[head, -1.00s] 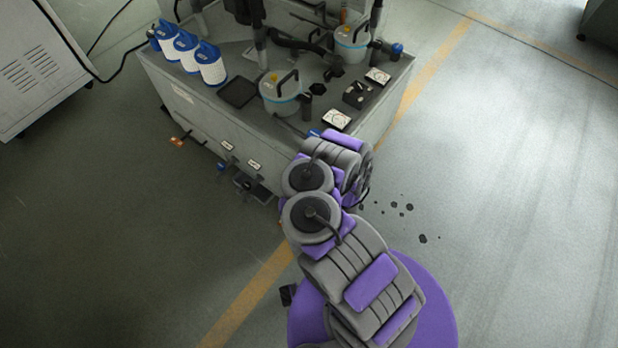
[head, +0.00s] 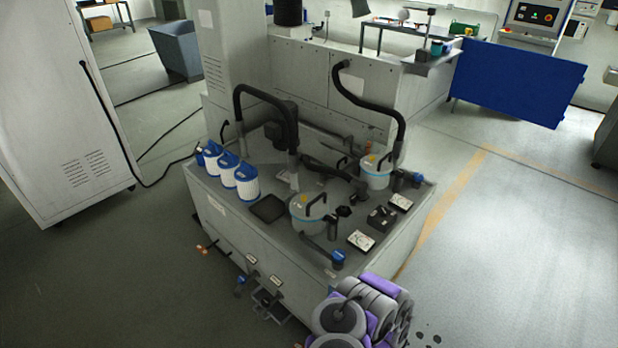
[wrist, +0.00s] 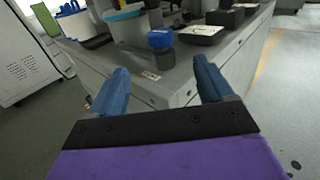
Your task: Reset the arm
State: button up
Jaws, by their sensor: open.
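My gripper (wrist: 160,88) shows in the wrist view with its two blue fingers spread apart and nothing between them. It is in front of the grey machine base (wrist: 180,85), near that base's top edge and corner. In the head view my grey and purple arm is folded at the bottom, right of centre, in front of the same machine base (head: 290,285). The gripper's fingers cannot be made out in the head view.
The base top carries white-and-blue filter canisters (head: 224,172), lidded buckets (head: 308,212), a blue-capped fitting (head: 338,260) and black hoses (head: 265,92). A white cabinet (head: 65,120) stands left. A blue panel (head: 515,82) stands at the back right. Floor (head: 510,260) is clear on the right.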

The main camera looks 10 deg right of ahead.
jog(key=w+a+r+n+t+y, duration=0.1)
jog(key=w+a+r+n+y, duration=0.15)
jog(key=a+r+y, duration=0.65)
jog(key=w+a+r+n+t+y, duration=0.15)
jog(key=w+a+r+y, duration=0.25)
jog(key=a+r, duration=1.05)
jog(key=s+a+r+n+g+y, duration=0.6)
jog(key=s+r+n+g+y, duration=0.15)
jog(key=r, duration=0.35)
jog(key=s+a+r+n+g+y, duration=0.65)
jog(key=r+n+g, duration=0.25)
jog(key=r, duration=0.3)
jog(key=s+r+n+g+h, duration=0.3)
jog(key=s+n+g+h, duration=0.5)
jog(key=s+n+g, duration=0.95)
jog(key=s+d+f+t+h, duration=0.5)
jog(key=s+d+f+h, duration=0.15)
jog(key=s, duration=0.45)
jog(key=d+f+t+h, duration=0.3)
jog(key=d+t+h, duration=0.4)
jog(key=d, duration=1.5)
jog(key=h, duration=0.3)
jog(key=shift+s, duration=0.25)
